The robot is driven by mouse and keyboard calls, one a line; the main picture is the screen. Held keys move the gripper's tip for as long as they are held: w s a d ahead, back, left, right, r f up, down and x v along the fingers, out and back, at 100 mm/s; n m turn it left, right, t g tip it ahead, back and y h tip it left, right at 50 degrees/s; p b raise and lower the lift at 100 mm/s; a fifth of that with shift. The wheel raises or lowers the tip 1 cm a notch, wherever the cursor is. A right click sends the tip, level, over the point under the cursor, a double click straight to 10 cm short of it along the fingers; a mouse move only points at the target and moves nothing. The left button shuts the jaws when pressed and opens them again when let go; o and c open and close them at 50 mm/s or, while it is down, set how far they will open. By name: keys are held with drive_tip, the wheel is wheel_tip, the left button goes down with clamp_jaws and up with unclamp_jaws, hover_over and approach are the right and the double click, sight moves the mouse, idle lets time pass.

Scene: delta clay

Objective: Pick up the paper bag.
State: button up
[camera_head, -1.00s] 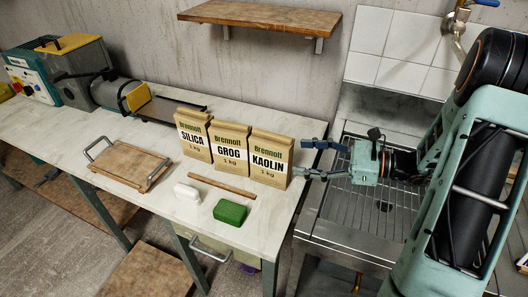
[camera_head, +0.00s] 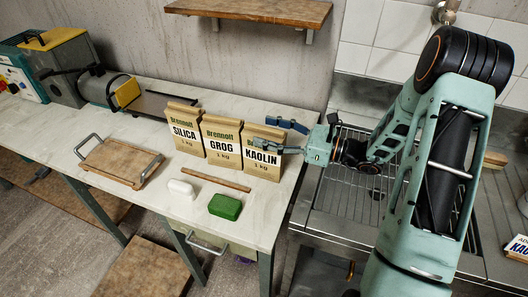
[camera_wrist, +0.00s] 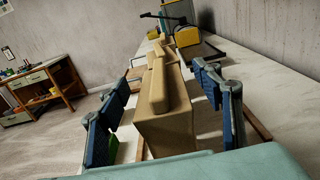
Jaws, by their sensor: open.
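Three tan paper bags stand upright in a row on the pale bench: Silica (camera_head: 184,132), Grog (camera_head: 221,145) and Kaolin (camera_head: 261,161), which is nearest my gripper. My gripper (camera_head: 264,132) is open at the Kaolin bag's upper part, one finger on the far side and one across its front. In the wrist view the nearest bag (camera_wrist: 165,115) stands between the two blue fingers (camera_wrist: 163,78), with a visible gap on each side. The other bags are mostly hidden behind it there.
A board with metal handles (camera_head: 118,162) lies left. A sink with a wire rack (camera_head: 345,195) is right; a wooden shelf (camera_head: 250,12) hangs above.

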drive_tip(key=shift+w+a, duration=0.3)
drive_tip(key=shift+a, duration=0.35)
drive_tip(key=shift+c, duration=0.6)
clamp_jaws()
drive_tip(key=shift+r, duration=0.15)
